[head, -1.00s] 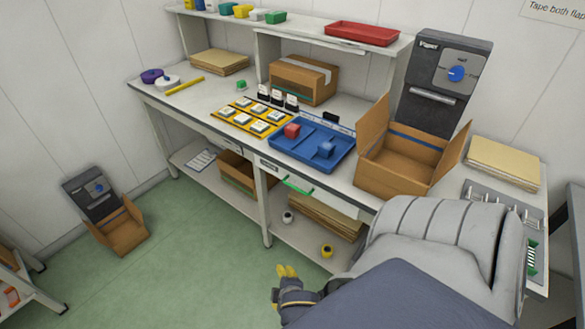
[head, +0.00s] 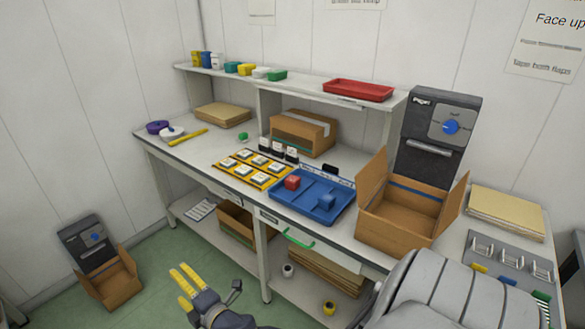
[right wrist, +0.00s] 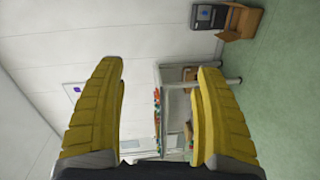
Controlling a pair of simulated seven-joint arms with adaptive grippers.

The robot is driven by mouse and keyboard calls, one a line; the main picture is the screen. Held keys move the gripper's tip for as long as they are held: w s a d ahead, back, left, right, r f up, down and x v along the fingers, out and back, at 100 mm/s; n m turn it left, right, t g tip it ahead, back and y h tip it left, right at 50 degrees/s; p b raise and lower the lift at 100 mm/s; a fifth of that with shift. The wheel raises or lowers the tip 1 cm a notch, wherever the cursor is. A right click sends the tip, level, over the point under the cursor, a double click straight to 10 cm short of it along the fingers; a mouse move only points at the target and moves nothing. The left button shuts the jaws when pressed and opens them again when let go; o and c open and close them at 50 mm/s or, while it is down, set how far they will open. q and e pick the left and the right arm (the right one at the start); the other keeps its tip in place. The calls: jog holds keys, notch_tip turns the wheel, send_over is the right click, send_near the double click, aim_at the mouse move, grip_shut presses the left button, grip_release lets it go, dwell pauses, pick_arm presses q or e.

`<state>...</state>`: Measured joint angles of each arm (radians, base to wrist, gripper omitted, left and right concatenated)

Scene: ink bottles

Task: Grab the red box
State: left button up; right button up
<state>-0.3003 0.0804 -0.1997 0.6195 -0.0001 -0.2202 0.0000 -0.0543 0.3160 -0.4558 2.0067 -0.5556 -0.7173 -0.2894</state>
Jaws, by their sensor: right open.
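My right gripper (head: 181,271) has yellow fingers and is in front of the bench, low and left of the tray, well apart from the red box. In the right wrist view its two fingers (right wrist: 160,85) are spread wide with nothing between them. I cannot make out the red box in that view. My left gripper is not in view.
A yellow rack with white-topped pieces (head: 252,168) lies left of the blue tray. An open cardboard box (head: 398,222) stands to its right. The upper shelf holds a red tray (head: 358,91).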

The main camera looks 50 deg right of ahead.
jog(key=w+a+r+n+g+y, duration=0.15)
jog(key=w+a+n+y, duration=0.25)
jog(key=w+n+y, duration=0.4)
jog(key=w+a+n+g+y, duration=0.3)
jog(key=w+a+n+y, duration=0.15)
jog(key=n, duration=0.65)
jog(key=w+d+f+n+g+h, duration=0.2)
jog(key=w+d+n+g, duration=0.15)
jog(key=d, duration=0.45)
jog(key=w+d+f+n+g+h, duration=0.1)
jog(key=w+d+n+g+h, duration=0.25)
jog(key=d, duration=0.55)
jog(key=w+d+r+h, duration=0.1)
jog(key=d+r+h, duration=0.15)
jog(key=d, duration=1.05)
notch_tip(320, 180, up, 17)
jog(key=m+g+h, duration=0.5)
send_over(294, 180)
notch_tip(294, 180, down, 16)
jog(key=shift+d+f, duration=0.1)
jog(key=shift+d, duration=0.05)
